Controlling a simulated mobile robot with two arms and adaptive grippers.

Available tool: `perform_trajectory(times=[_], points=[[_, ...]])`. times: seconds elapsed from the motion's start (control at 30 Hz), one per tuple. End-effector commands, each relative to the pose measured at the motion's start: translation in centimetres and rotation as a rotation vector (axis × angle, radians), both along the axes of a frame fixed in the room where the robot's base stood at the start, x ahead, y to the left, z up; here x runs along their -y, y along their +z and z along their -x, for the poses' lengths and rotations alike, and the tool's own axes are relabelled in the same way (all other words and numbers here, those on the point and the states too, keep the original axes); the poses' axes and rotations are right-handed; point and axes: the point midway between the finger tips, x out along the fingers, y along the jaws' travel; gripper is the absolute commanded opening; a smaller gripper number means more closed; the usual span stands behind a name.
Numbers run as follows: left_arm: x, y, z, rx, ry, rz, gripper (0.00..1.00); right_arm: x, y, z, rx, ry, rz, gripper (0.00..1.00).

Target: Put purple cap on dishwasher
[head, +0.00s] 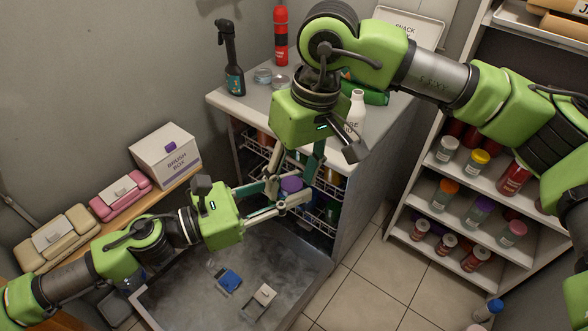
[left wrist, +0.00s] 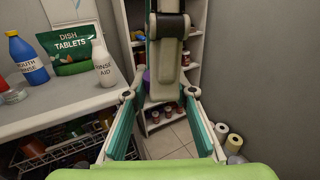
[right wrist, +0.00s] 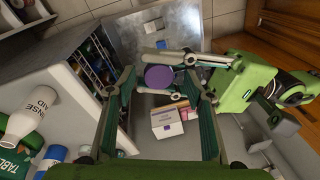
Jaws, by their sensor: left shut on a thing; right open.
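The purple cap (head: 291,184) is at my left gripper's fingertips, in front of the dishwasher's racks. It shows as a round purple disc in the right wrist view (right wrist: 159,77) and is mostly hidden in the left wrist view. My left gripper (head: 280,197) is shut on the cap, its fingers spread by it. My right gripper (head: 291,174) is open and comes down from above; its fingers (right wrist: 160,90) lie on either side of the cap in its wrist view. I cannot tell whether they touch it. The dishwasher (head: 365,150) stands behind, its door (head: 190,300) lowered.
The dishwasher top holds a dark spray bottle (head: 230,70), a red bottle (head: 281,35), glass jars and a white rinse aid bottle (head: 356,112). A shelf (head: 480,185) with capped jars stands right. A white brush box (head: 166,157) is left. A blue item (head: 229,281) lies on the door.

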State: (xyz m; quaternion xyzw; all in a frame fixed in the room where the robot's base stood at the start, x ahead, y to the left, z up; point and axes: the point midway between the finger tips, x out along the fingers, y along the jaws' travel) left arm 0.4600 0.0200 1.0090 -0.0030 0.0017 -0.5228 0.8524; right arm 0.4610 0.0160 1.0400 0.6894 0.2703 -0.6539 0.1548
Motion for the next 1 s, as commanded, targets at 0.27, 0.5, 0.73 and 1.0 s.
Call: perform_trajectory(times=[0.27, 0.5, 0.73, 1.0], points=[[0.00, 0.00, 0.00, 0.000, 0.000, 0.000, 0.05, -0.04, 0.04, 0.03, 0.000, 0.001, -0.001, 0.07], [0.00, -0.01, -0.01, 0.000, 0.000, 0.000, 0.35, -0.13, 0.08, 0.10, -0.001, 0.002, -0.002, 0.03], [0.01, -0.01, 0.00, 0.000, 0.000, 0.000, 0.44, -0.06, 0.06, 0.05, -0.001, 0.001, -0.002, 0.03], [-0.38, -0.02, 0.16, -0.001, 0.001, 0.000, 0.44, -0.02, 0.05, 0.02, -0.001, 0.000, -0.001, 0.03]])
